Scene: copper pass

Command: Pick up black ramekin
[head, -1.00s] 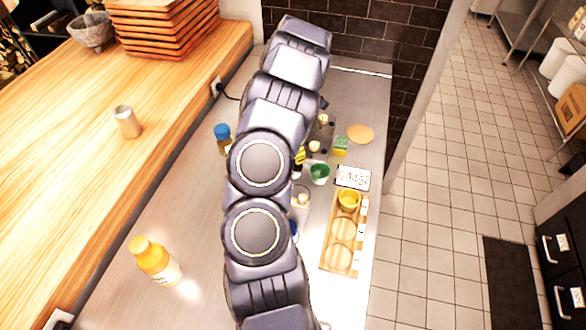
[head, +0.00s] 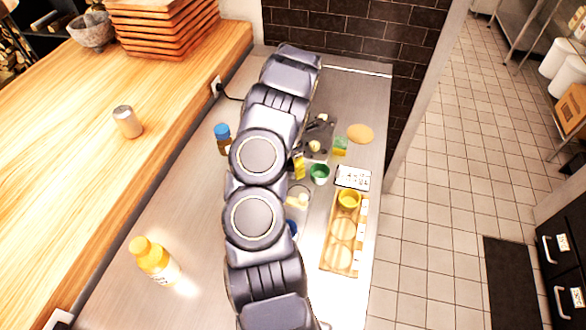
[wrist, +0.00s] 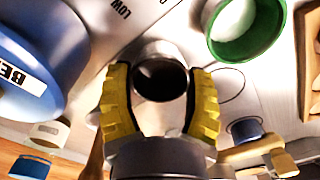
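A small round cup with a dark inside and a grey rim (wrist: 160,80), seemingly the black ramekin, sits between my fingers in the wrist view. My gripper (wrist: 161,85) has one yellow ribbed pad on each side of it. The pads stand wide apart, very close to the cup's sides, and firm contact does not show. In the head view my arm hides the cup. Part of my gripper (head: 298,168) shows there as a yellow patch beside my arm.
A green cup (head: 320,173) is close by on the right. A wooden tray (head: 326,262) holds a yellow cup (head: 349,200). A white sign (head: 353,177), a sponge (head: 340,146) and a blue-capped bottle (head: 223,140) are nearby. A large blue container (wrist: 40,55) flanks my gripper.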

